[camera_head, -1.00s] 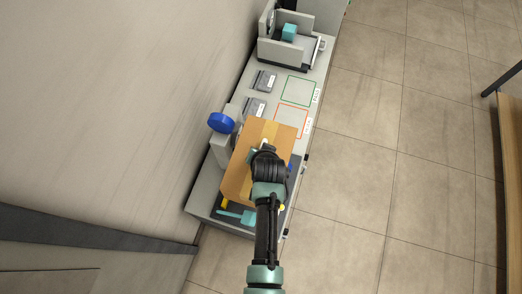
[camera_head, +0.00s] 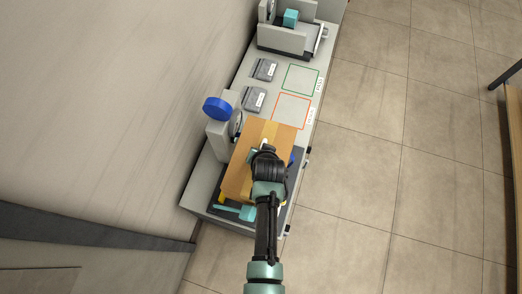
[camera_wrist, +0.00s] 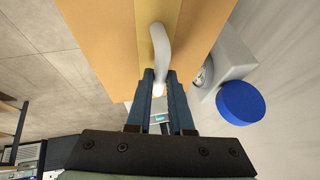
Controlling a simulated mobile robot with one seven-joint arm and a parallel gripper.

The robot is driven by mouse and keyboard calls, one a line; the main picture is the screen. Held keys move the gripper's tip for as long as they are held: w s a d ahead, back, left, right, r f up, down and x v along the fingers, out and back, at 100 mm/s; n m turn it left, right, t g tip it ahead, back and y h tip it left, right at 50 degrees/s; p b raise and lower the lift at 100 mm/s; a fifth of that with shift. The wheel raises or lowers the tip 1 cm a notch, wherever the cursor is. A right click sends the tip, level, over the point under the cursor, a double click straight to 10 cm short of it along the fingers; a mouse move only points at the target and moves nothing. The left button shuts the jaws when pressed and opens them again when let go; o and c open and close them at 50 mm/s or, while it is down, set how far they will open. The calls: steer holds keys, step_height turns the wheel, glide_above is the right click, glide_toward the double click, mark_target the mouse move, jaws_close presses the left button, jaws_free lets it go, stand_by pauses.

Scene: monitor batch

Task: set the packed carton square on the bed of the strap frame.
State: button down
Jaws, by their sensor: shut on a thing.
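The packed carton (camera_head: 240,174), tan with a lighter tape band, is over the near end of the bench, where the strap frame (camera_head: 222,140) stands. In the wrist view the carton (camera_wrist: 105,40) has a white curved handle (camera_wrist: 160,42) on top. My gripper (camera_wrist: 160,80) is shut on this handle; in the head view my gripper (camera_head: 264,150) covers part of the carton. The frame's dark bed (camera_head: 228,208) shows at the carton's near edge, mostly hidden. I cannot tell whether the carton touches the bed.
The frame's blue reel (camera_head: 217,108) rises close at the carton's left. A teal lever (camera_head: 236,211) lies at the near edge. Green (camera_head: 300,80) and orange (camera_head: 292,111) outlined squares on the bench are empty. Two grey packets (camera_head: 254,99) lie beside them. A wall runs along the left.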

steer(key=shift+w+f+b, duration=0.15)
steer(key=shift+f+b, duration=4.8)
steer(key=shift+f, duration=1.05)
steer(key=shift+f+b, duration=0.75)
steer(key=shift+f, duration=0.15)
steer(key=c, duration=0.8)
jaws_free()
steer(key=shift+c, duration=0.2)
steer(key=shift+o, duration=0.5)
steer(key=shift+s+f, duration=0.1)
steer(key=shift+s, duration=0.15)
steer(key=p+v, duration=0.2)
steer(key=v, duration=1.1)
steer(key=shift+w, duration=0.2)
